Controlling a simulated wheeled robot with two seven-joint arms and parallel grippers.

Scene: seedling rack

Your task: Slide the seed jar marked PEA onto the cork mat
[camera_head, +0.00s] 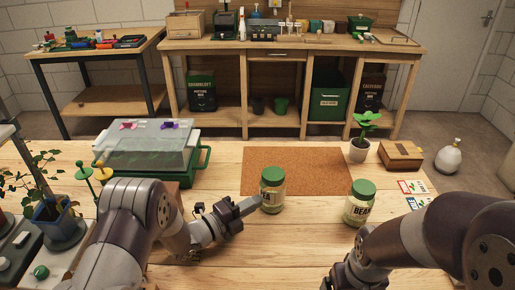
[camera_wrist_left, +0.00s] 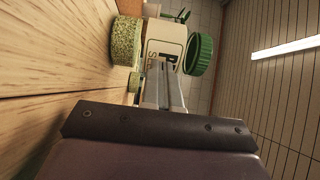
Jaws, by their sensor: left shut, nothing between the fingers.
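The seed jar (camera_head: 272,192) with green lid stands upright on the wooden table, just in front of the cork mat's (camera_head: 300,160) front edge. Its label is partly hidden by my left gripper (camera_head: 256,203), which is shut and empty with its tips at the jar's left side. In the left wrist view the jar (camera_wrist_left: 168,45) appears sideways, with a P on its label and green contents. My shut left fingers (camera_wrist_left: 163,75) point at it there. A second jar (camera_head: 359,205), labelled BEAN, stands to the right. My right gripper (camera_head: 340,277) is at the bottom edge, fingers hidden.
A lidded clear box in a green tray (camera_head: 205,165) stands left of the mat. The mat is clear.

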